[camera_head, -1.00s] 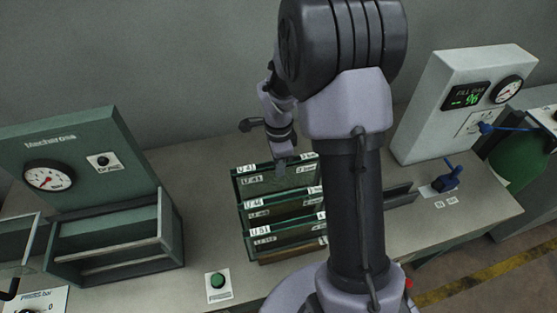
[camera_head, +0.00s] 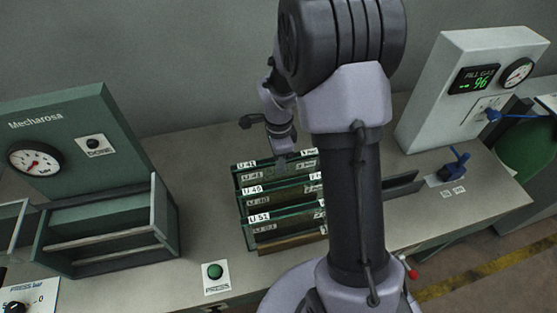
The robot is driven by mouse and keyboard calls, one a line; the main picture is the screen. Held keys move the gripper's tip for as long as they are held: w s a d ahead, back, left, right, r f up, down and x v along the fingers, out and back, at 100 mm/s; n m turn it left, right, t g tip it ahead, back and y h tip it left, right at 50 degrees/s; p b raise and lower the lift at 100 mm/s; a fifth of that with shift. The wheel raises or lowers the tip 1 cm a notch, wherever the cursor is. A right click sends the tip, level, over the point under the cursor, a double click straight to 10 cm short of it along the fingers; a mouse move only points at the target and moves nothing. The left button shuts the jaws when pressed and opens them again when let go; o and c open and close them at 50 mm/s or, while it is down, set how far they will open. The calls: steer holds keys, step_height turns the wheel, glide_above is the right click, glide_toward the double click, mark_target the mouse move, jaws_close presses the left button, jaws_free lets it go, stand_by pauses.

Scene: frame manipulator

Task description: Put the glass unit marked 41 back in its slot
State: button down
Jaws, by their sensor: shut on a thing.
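A rack (camera_head: 292,248) on the bench holds several upright glass units in a row, in the middle of the view. The glass unit marked 41 (camera_head: 252,178) is the rearmost one, with its label U 41 at its upper left corner. It stands upright at the back of the rack. My gripper (camera_head: 281,160) is at the top edge of this unit and shut on it. Units labelled about 46 (camera_head: 256,200) and 51 or 52 (camera_head: 262,229) stand in front. My arm hides the rack's right end, and the slot bottoms cannot be seen.
A green Mecharosa press (camera_head: 75,145) with a gauge and open frame stands at left. A green button (camera_head: 215,271) is on the bench front. A grey gas-fill box (camera_head: 465,90) reading 96 and a blue valve (camera_head: 452,168) are at right.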

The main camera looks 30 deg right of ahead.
steer(key=shift+f+b, duration=0.25)
steer(key=shift+b, duration=0.05)
steer(key=c, duration=1.2)
jaws_free()
steer(key=shift+r, duration=0.1)
step_height(320, 180, up, 17)
steer(key=p, duration=0.4)
steer(key=shift+r, duration=0.15)
